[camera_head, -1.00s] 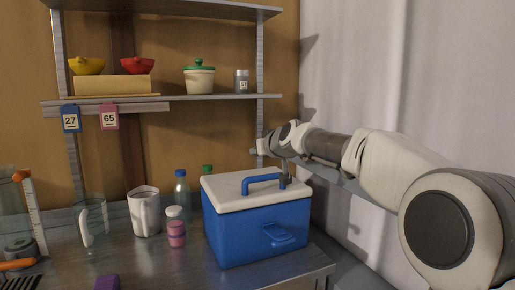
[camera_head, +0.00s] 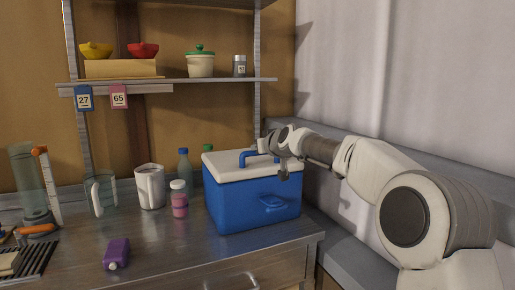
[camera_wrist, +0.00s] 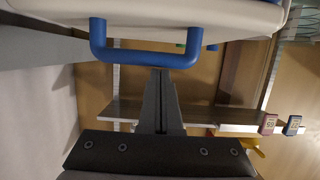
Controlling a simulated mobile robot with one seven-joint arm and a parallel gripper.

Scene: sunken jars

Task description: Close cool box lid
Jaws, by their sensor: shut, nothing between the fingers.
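The blue cool box (camera_head: 253,207) stands on the metal worktop near its right corner. Its white lid (camera_head: 222,168) lies flat across the top, and no gap shows from the front. The blue lid handle (camera_head: 246,157) stands up from the lid, partly hidden by my arm.
A pink jar (camera_head: 180,204), a white mug (camera_head: 150,188) and a blue-capped bottle (camera_head: 184,165) stand left of the box. A shelf (camera_head: 180,81) with bowls and pots hangs behind. The worktop's front middle is clear.

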